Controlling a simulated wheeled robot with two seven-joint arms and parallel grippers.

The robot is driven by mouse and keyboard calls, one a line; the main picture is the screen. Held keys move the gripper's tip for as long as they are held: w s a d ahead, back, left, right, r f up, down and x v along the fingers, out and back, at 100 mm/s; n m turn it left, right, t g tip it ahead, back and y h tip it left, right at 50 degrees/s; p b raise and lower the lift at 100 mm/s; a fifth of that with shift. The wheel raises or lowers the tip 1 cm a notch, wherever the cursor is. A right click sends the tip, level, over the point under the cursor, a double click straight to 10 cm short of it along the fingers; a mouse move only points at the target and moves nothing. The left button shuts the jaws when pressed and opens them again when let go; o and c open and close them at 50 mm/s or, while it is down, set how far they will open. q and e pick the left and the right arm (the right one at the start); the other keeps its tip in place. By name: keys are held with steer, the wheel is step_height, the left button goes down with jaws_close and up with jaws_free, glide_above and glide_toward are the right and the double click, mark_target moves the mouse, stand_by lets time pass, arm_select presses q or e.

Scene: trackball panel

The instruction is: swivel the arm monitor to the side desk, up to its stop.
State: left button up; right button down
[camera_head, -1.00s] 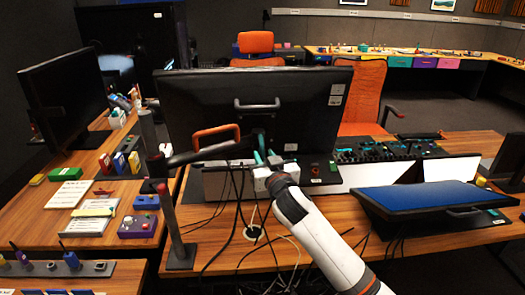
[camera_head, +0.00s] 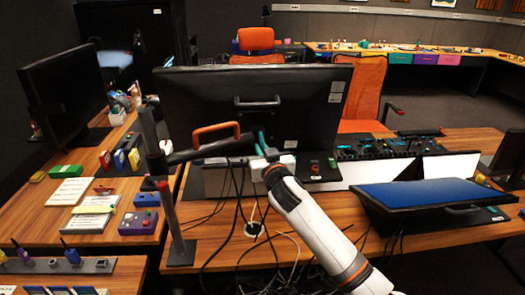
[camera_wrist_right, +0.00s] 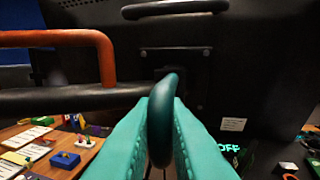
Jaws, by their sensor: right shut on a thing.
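The arm monitor (camera_head: 300,85) faces away from me, its black back in the middle of the head view. A dark arm (camera_head: 198,151) with an orange handle (camera_head: 216,128) runs from its back to a post (camera_head: 150,135) at left. My right gripper (camera_head: 265,146) is at the lower middle of the monitor's back. In the right wrist view its teal fingers (camera_wrist_right: 162,130) are shut on a dark upright handle (camera_wrist_right: 164,112). The side desk (camera_head: 30,215) is at left. My left gripper is not in view.
A dark post with a red top (camera_head: 175,220) stands left of my right arm. Cables hang below the monitor. Another monitor (camera_head: 62,95), papers (camera_head: 70,190) and a purple control box (camera_head: 138,222) are on the side desk. A blue-topped screen (camera_head: 425,195) is at right.

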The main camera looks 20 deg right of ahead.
steer(key=shift+d+r+n+y+p, duration=0.35)
steer(key=shift+y+p, duration=0.25)
steer(key=shift+p, duration=0.2)
steer(key=shift+a+f, duration=0.1)
steer(key=shift+f, duration=0.2)
